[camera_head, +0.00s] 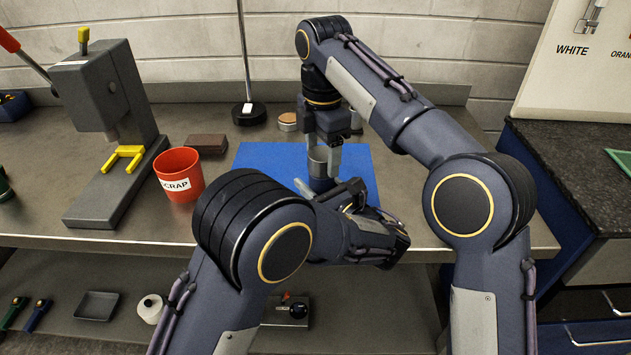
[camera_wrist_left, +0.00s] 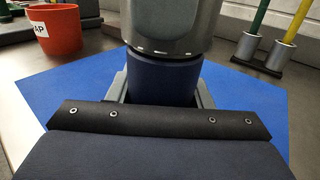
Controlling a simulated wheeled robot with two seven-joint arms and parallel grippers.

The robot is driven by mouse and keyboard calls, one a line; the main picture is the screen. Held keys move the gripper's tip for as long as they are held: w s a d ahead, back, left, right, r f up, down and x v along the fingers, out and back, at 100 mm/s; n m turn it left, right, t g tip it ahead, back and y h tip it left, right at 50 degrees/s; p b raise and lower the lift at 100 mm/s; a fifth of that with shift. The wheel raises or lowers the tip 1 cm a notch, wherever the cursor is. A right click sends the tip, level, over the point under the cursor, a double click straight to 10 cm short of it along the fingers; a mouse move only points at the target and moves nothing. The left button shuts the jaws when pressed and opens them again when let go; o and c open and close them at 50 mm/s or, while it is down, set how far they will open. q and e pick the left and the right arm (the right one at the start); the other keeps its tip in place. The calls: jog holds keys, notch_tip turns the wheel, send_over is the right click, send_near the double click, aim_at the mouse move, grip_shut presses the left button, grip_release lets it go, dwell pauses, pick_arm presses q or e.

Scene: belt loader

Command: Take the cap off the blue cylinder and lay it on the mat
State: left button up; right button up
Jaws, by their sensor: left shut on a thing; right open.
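The blue cylinder (camera_head: 321,184) stands upright on the blue mat (camera_head: 266,157), with a grey metallic cap (camera_head: 317,161) on its top. In the left wrist view the dark blue body (camera_wrist_left: 163,82) and the grey cap (camera_wrist_left: 168,25) above it show close up. My left gripper (camera_head: 328,190) is shut on the cylinder's body, with a finger on each side. My right gripper (camera_head: 323,150) points down from above, open, its fingers around or beside the cap. I cannot tell whether they touch it. The cylinder's lower part is partly hidden by my left gripper.
A red scrap cup (camera_head: 180,176) stands left of the mat, near a grey press (camera_head: 105,125) with a yellow fixture. A brown block (camera_head: 207,144), a black stand base (camera_head: 249,115) and a small round piece (camera_head: 288,122) sit behind. The mat's left part is bare.

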jog(key=m, duration=0.5)
jog(key=shift+m, duration=0.4)
jog(key=m, duration=0.7)
jog(key=shift+c, duration=0.5)
jog(key=c, duration=1)
jog(key=shift+o, duration=0.2)
jog(key=n, duration=0.7)
jog(key=shift+n, duration=1.1)
